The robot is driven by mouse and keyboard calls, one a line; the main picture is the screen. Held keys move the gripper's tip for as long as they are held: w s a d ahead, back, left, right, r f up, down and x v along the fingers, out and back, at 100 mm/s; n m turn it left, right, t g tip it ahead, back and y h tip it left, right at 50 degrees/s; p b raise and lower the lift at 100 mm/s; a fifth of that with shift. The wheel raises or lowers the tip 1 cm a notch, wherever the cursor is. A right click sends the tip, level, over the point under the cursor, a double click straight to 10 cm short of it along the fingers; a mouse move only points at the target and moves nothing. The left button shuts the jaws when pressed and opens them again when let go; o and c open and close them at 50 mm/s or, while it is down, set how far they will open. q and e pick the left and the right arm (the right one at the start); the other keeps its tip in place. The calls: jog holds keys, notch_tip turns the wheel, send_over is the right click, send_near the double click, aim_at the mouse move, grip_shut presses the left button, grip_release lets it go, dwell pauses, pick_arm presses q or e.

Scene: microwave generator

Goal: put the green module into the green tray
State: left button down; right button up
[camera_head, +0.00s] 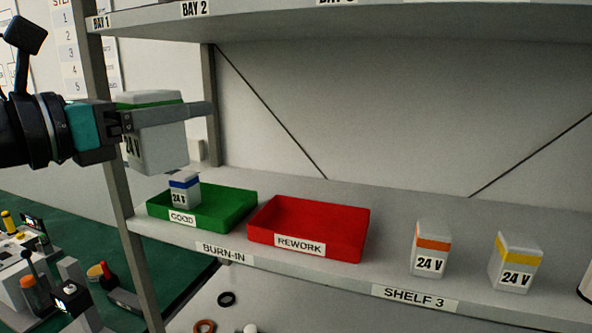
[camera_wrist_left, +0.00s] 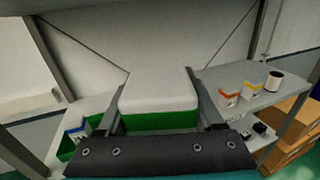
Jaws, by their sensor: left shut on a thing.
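My left gripper (camera_head: 160,116) is shut on the green module (camera_head: 155,147), a light grey block with a green band and "24 V" on its face. The module hangs in the air above and a little left of the green tray, apart from it. In the left wrist view the module (camera_wrist_left: 158,100) sits between the two fingers (camera_wrist_left: 160,122), its white top and green band showing. The green tray (camera_head: 232,213), labelled "GOOD", stands on the shelf and holds a blue-banded 24 V module (camera_head: 185,190) near its left end. My right gripper is not in view.
A red tray (camera_head: 335,258) labelled "REWORK" stands right of the green tray. An orange-banded module (camera_head: 430,248) and a yellow-banded module (camera_head: 514,263) stand farther right on the shelf (camera_head: 385,272). A rack post (camera_head: 105,130) rises at the left, and an upper shelf (camera_head: 330,28) runs overhead.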

pick_arm(q)
jog(key=s+f+m+g+h+b, duration=0.1)
jog(key=s+f+b, duration=0.2)
jog(key=f+b, duration=0.8)
jog(key=s+f+m+g+h+b, duration=0.2)
jog(key=f+b, duration=0.9)
jog(key=f, duration=3)
jog(key=shift+s+a+g+h, duration=0.3)
jog(key=shift+s+a, duration=0.05)
jog(key=shift+s, duration=0.8)
